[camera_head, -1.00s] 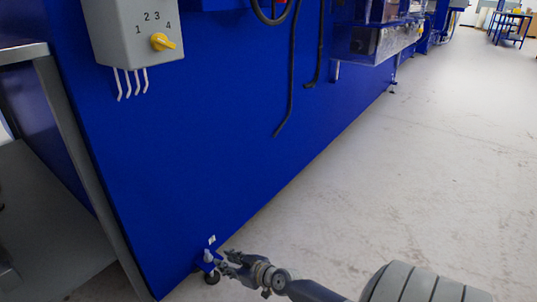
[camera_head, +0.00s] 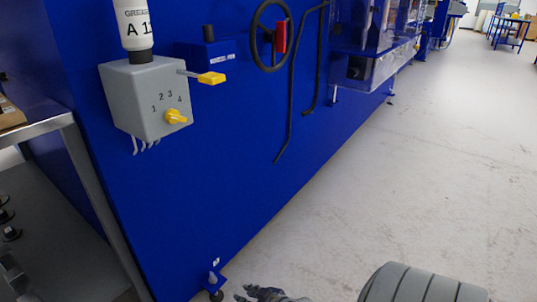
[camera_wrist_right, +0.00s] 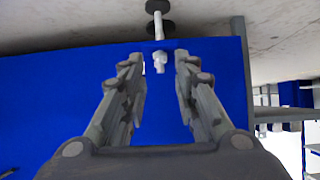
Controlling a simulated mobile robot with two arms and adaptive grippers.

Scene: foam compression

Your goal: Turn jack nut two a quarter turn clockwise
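A small pale jack nut (camera_head: 212,278) stands on a blue bracket at the foot of the blue machine panel, below a small white tag (camera_head: 216,262) whose marking is too small to read. It also shows in the right wrist view (camera_wrist_right: 159,62), lying between and a little beyond the fingertips. A threaded stem and dark foot (camera_wrist_right: 158,25) extend past it. My right gripper (camera_wrist_right: 159,72) is open, with clear gaps on both sides of the nut. In the head view, my right gripper (camera_head: 258,292) is at the bottom edge, right of the bracket and apart from it. My left gripper is not in view.
A grey box (camera_head: 150,95) with numbers 1 to 4 and a yellow knob (camera_head: 178,117) is on the blue panel (camera_head: 190,190). A metal-edged bench (camera_head: 85,150) stands at left. The pale floor (camera_head: 400,190) right of the panel is clear.

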